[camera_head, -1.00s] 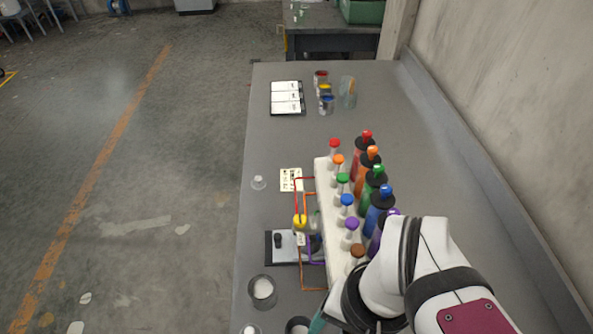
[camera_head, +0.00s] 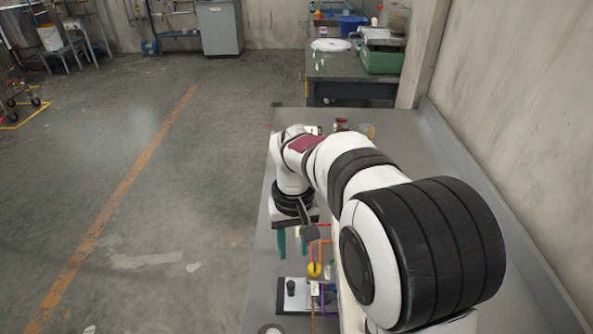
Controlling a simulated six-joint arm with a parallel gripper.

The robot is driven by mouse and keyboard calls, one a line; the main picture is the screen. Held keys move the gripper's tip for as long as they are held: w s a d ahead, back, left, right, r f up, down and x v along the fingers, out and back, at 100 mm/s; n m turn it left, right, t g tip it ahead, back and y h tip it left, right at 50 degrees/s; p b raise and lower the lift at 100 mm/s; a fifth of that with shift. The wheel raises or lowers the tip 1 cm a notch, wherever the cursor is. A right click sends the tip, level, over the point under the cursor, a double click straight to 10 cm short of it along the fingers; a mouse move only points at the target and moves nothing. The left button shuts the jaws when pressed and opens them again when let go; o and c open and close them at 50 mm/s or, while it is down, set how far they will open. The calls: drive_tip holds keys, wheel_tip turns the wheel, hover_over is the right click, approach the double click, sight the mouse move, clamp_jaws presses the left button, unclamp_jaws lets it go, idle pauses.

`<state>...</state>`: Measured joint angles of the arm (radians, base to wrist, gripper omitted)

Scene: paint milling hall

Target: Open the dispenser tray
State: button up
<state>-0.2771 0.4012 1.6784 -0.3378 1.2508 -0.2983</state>
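A flat light-grey plate with a dark edge and a black upright knob (camera_head: 291,288) lies at the bottom of the view; I cannot tell for sure whether it is the dispenser tray. A yellow round part (camera_head: 314,269) and red, orange and purple tubes stand by its right side. My gripper (camera_head: 292,243) points down above the bench, beyond the plate in the picture. Its two teal fingers are apart, with nothing seen between them. My arm hides most of the dispenser rack and its bottles.
Small cans (camera_head: 341,125) and a clear cup (camera_head: 366,131) stand farther back on the grey bench (camera_head: 400,125). A concrete wall (camera_head: 500,110) bounds the bench on the right. Another table with a green bin (camera_head: 382,60) stands behind. The floor on the left is open.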

sight(290, 283)
drive_tip(key=f, duration=1.1)
drive_tip(key=w+f, duration=0.1)
drive_tip(key=f, duration=0.4)
drive_tip(key=shift+w+a+f, duration=0.1)
drive_tip(key=shift+a+f, duration=0.25)
drive_tip(key=shift+a, duration=0.05)
clamp_jaws()
drive_tip(key=shift+a, duration=0.1)
idle(0.4)
